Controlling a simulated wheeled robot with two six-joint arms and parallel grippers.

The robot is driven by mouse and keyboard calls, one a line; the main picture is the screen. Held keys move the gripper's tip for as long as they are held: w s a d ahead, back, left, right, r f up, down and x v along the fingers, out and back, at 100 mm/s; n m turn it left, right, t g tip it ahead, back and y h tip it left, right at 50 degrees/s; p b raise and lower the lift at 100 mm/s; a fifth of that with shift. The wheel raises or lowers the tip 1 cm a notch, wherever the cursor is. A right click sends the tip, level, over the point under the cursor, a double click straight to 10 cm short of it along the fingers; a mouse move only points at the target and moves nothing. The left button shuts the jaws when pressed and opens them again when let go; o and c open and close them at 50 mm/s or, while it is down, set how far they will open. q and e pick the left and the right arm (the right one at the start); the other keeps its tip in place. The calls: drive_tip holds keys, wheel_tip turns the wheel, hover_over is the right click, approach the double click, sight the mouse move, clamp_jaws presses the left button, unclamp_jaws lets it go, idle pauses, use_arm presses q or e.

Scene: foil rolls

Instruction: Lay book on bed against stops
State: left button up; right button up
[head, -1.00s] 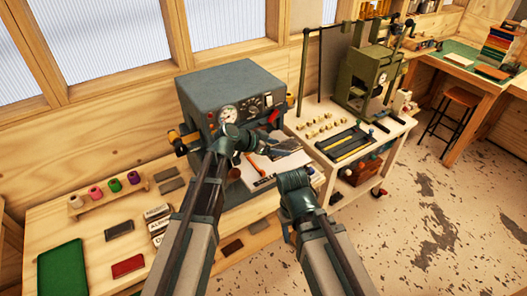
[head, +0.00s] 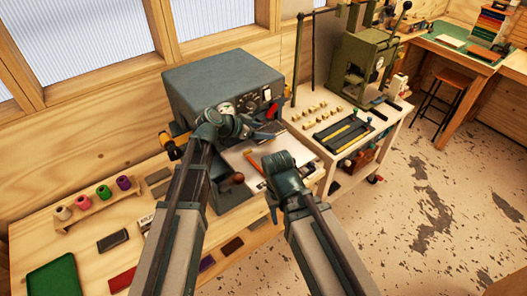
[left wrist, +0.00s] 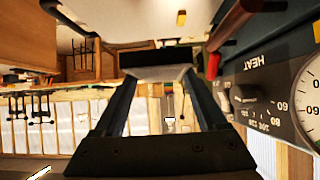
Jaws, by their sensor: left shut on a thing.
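My left gripper (head: 258,133) is shut on the dark book (head: 274,130) in front of the grey machine, over the back of the pale bed (head: 238,156). In the left wrist view the book (left wrist: 158,58) shows as a dark block between the fingertips. I cannot tell whether it touches the bed, and the stops are not clear to me. My right gripper is hidden behind its own wrist, low at the front of the bed.
The grey machine (head: 220,80) with dial and red lever (head: 269,108) stands behind the bed. Spools (head: 104,192) and a green tray (head: 52,279) are at left. A side table (head: 335,110) holds brass type and a press.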

use_arm(q)
wheel_tip(320, 180, down, 6)
drive_tip(key=b, duration=0.4)
drive_tip(key=shift+r+b, duration=0.2)
drive_tip(key=shift+b, duration=0.2)
wheel_tip(320, 180, down, 4)
drive_tip(key=b, duration=0.3)
drive_tip(key=shift+r+b, duration=0.15)
drive_tip(key=shift+b, duration=0.2)
drive_tip(key=o, duration=1.3)
drive_tip(key=shift+o, duration=0.2)
